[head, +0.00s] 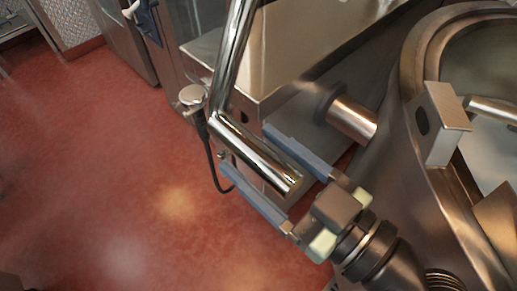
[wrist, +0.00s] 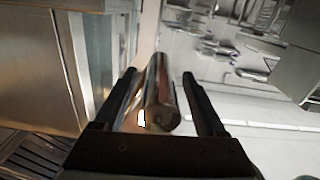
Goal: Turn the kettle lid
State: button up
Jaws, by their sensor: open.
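The kettle (head: 405,140) is the large rounded steel vessel at the right of the head view, with its curved rim and part of its inside showing. A bent chrome bar (head: 262,160), which looks like the lid handle, comes down from the top edge and ends in a short free length. Where it joins the lid is out of view, and I cannot make out the lid itself. My gripper (head: 247,148) is open, one finger on each side of the bar's end section. In the wrist view the bar (wrist: 161,95) stands between the fingers (wrist: 158,75), with gaps visible.
A steel housing (head: 270,50) with a flat top stands close behind the bar. A short round shaft (head: 352,118) joins it to the kettle. A small knob with a black cable (head: 192,95) is at the housing's left corner. Red floor (head: 110,180) lies open at left.

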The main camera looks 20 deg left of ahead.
jog(key=shift+w+a, duration=0.1)
jog(key=shift+a, duration=0.15)
grip_shut()
dwell(1.3)
